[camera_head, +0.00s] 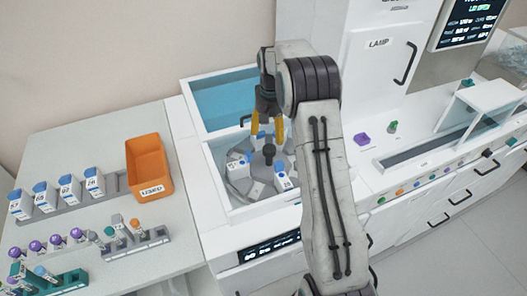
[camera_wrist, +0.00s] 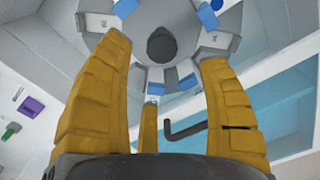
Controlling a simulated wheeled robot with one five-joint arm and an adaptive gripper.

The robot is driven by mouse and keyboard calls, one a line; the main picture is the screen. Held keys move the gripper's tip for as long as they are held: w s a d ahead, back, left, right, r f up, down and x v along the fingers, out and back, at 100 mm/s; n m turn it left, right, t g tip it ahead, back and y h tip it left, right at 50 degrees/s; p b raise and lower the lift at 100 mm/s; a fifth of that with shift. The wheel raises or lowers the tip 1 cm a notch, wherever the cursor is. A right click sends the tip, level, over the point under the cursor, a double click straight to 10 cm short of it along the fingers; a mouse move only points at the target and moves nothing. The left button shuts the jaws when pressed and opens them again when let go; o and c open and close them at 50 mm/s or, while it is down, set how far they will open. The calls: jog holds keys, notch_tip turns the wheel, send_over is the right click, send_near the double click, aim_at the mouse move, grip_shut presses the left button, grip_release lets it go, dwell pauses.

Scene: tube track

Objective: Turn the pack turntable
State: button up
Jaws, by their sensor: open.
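The pack turntable (camera_head: 238,186) is a grey disc set in a white-walled bay, with several white-and-blue packs (camera_head: 283,182) around it. A dark round knob (camera_head: 257,170) stands at its centre. My gripper (camera_head: 268,140) is above the turntable, pointing down, with its yellow fingers apart and nothing between them. In the wrist view the turntable (camera_wrist: 205,20) and its dark knob (camera_wrist: 162,45) show beyond the open fingers of my gripper (camera_wrist: 166,62). My arm hides part of the bay's right side.
An orange bin (camera_head: 148,165) and racks of packs (camera_head: 68,190) and tubes stand on the left table. A purple piece (camera_head: 362,139) lies on the right counter.

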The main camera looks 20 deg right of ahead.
aim_at(269, 148)
jog(key=shift+w+d+f, duration=0.1)
jog(key=shift+w+f, duration=0.1)
jog(key=shift+f, duration=0.4)
jog(key=shift+w+f, duration=0.2)
jog(key=shift+f, duration=0.4)
jog(key=shift+f+p, duration=0.75)
jog(key=shift+f, duration=2.75)
jog(key=c, duration=1.3)
jog(key=shift+s+f+n+b, duration=0.1)
jog(key=shift+n+b, duration=1.2)
jog(key=shift+n, duration=0.6)
jog(key=shift+n+b, duration=0.8)
jog(key=shift+n, duration=1.8)
